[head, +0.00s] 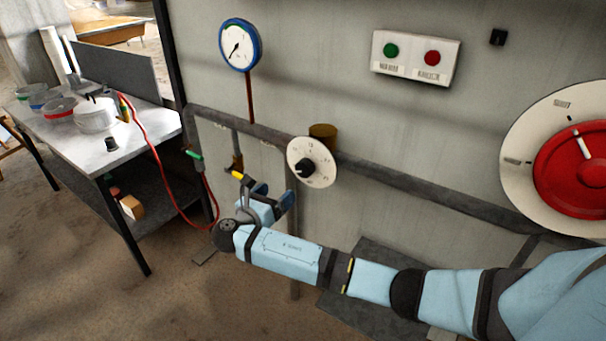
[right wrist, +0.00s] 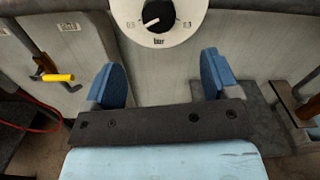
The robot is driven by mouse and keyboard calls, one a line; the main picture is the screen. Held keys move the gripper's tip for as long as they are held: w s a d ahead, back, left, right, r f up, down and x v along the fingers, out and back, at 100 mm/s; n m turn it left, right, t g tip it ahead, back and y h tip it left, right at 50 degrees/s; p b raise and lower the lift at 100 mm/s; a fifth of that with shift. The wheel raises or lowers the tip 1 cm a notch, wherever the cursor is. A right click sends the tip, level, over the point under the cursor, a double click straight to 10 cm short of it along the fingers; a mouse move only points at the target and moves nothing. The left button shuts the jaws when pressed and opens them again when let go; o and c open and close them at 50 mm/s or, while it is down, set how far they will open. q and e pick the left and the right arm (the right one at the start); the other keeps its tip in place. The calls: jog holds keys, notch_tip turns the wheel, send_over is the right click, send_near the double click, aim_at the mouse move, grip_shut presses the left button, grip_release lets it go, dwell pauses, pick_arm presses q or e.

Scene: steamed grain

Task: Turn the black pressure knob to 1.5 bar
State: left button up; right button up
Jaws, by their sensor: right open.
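The black pressure knob (head: 305,168) sits at the middle of a round white dial with a number scale (head: 322,170), on the pipe along the wall. In the right wrist view the knob (right wrist: 158,15) is at the top centre, with the word "bar" below it, and the dial's top is cut off. My right gripper (head: 272,197) is below and left of the dial, apart from it. Its two blue fingers (right wrist: 160,75) are wide open and empty, below the knob in the wrist view. A blue-rimmed pressure gauge (head: 239,46) hangs above; its numbers are too small to read.
A yellow-handled valve (right wrist: 58,77) is left of my gripper. A box with green and red buttons (head: 416,58) is on the wall. A large red disc (head: 575,168) is at right. A table (head: 90,150) with pots stands at left, with a red hose beside it.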

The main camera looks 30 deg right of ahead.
aim_at(302, 171)
jog(key=p+x, duration=0.1)
jog(key=x, duration=1.2)
jog(key=shift+w, duration=0.15)
jog(key=c, duration=0.9)
